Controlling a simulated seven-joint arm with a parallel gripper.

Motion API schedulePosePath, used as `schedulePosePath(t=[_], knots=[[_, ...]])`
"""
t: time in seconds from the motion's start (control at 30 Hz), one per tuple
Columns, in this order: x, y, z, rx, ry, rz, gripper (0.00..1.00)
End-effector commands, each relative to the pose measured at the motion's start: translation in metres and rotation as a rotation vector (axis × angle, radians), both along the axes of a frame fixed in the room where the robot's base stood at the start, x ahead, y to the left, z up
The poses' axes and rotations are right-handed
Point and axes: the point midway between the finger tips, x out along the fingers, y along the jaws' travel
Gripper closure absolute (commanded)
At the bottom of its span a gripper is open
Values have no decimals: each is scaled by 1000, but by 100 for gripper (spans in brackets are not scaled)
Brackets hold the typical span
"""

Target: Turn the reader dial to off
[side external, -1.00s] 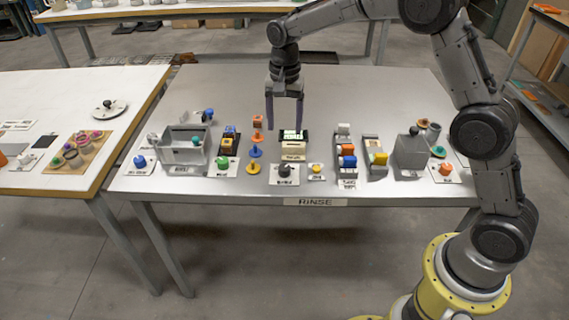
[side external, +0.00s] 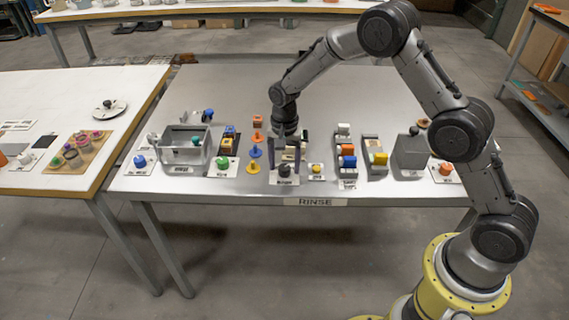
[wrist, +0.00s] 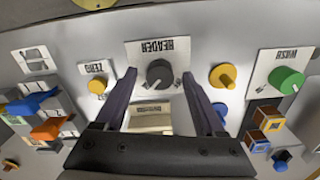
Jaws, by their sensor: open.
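The reader dial (wrist: 159,73) is a dark round knob on a white plate labelled READER (wrist: 200,52). In the side external view the dial (side external: 285,171) is at the front middle of the grey table. My gripper (side external: 286,168) is low over this spot, pointing down. In the wrist view my gripper (wrist: 168,90) is open, with one finger on each side of the dial and gaps between fingers and knob. I cannot tell whether the fingertips are level with the knob. The dial's pointer setting is not clear. The cream reader block (wrist: 152,118) lies behind the dial, partly hidden by my gripper.
A yellow knob marked ZERO (wrist: 97,86) and a yellow peg (wrist: 223,76) flank the dial closely. A green WASH knob (wrist: 286,79) stands further along. Racks of coloured blocks (side external: 347,160) and a grey open box (side external: 185,150) stand to either side. The back of the table is clear.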

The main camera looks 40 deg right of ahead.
Motion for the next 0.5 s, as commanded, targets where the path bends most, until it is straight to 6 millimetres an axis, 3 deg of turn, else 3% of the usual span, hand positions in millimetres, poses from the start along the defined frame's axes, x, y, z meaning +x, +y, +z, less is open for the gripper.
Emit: schedulePosePath(t=[0.27,0.5], knots=[[0,0,-2,1,-1,0,28],[0,0,-2,1,-1,0,68]])
